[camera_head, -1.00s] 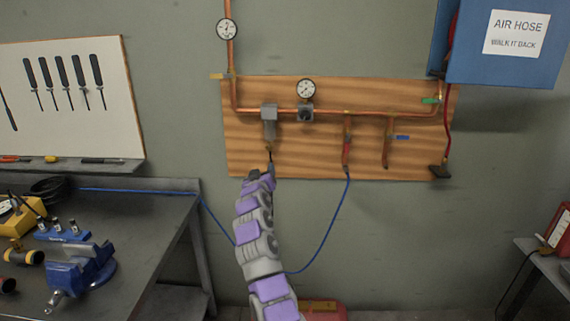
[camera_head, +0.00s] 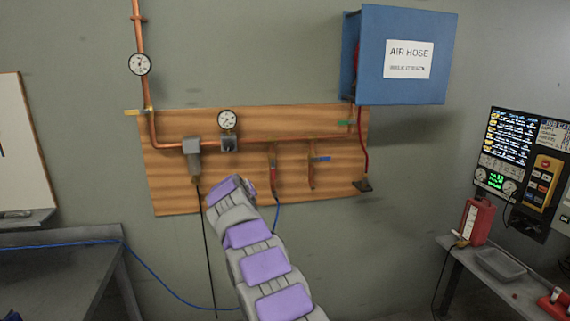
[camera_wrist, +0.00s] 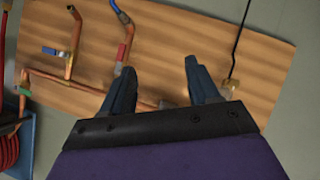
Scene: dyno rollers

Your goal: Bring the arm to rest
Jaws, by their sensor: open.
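My arm, grey with purple panels, rises from the bottom middle of the head view toward the wooden pipe board (camera_head: 170,196). In the wrist view my gripper (camera_wrist: 158,80) is open, its two dark fingers apart with nothing between them. Behind the fingers lie the board (camera_wrist: 215,45) and its copper pipes. In the head view the fingers are hidden behind my arm's end. A red-handled drop pipe (camera_head: 273,174) hangs just right of the arm's end, with a blue hose (camera_head: 277,212) below it. I cannot tell whether the gripper touches anything.
A blue air hose box (camera_head: 370,85) hangs upper right. A grey filter (camera_head: 193,158) with a black line below it is left of my arm. A bench (camera_head: 60,270) stands at left. A right-hand table (camera_head: 480,285) holds a red device (camera_head: 478,220). Open wall lies around the board.

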